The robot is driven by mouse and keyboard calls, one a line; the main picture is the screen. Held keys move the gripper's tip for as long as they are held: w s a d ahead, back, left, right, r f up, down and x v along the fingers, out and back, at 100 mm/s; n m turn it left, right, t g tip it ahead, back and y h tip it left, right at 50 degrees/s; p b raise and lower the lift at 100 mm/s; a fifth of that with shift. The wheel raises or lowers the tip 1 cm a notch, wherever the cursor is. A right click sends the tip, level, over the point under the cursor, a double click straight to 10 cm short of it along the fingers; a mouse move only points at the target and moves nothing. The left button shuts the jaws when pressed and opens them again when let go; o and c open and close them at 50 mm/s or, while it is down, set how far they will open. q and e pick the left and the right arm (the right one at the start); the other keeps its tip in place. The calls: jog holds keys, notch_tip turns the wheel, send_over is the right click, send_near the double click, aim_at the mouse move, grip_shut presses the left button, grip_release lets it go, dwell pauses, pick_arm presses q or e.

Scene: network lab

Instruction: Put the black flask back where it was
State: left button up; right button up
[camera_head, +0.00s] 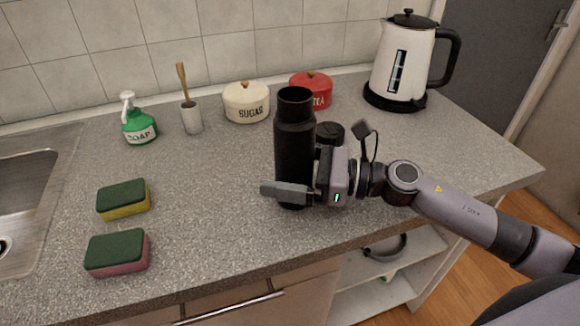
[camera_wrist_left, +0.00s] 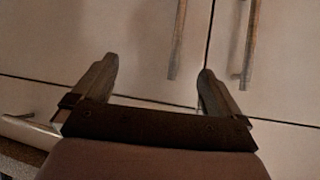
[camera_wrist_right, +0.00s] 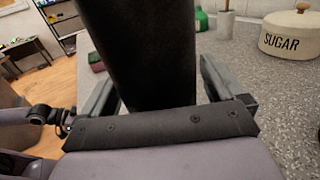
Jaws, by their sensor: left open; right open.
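The black flask (camera_head: 294,135) stands upright and open-topped on the grey counter, right of the middle in the head view. My right gripper (camera_head: 290,195) reaches in from the right, low on the flask, with its open fingers on either side of it. In the right wrist view the flask (camera_wrist_right: 145,50) fills the space between the fingers. A small black lid-like piece (camera_head: 329,132) sits on the counter just behind the gripper. My left gripper (camera_wrist_left: 155,80) is open and empty in front of pale cabinet doors, and is outside the head view.
A white sugar pot (camera_head: 246,103), a red tea pot (camera_head: 318,92) and a white kettle (camera_head: 400,62) stand along the back. A green soap bottle (camera_head: 138,124), a cup with a brush (camera_head: 191,118) and two sponges (camera_head: 123,200) are left. The counter's middle is clear.

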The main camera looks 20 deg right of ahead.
jog(key=shift+r, duration=0.15)
jog(key=b+v, duration=0.3)
jog(key=v, duration=0.6)
jog(key=shift+s+d, duration=0.2)
jog(key=shift+d, duration=0.2)
jog(key=shift+s+d+b, duration=0.3)
jog(key=shift+d+b, duration=0.1)
jog(key=shift+d, duration=0.2)
jog(key=shift+s+d, duration=0.2)
jog(key=shift+d, duration=0.15)
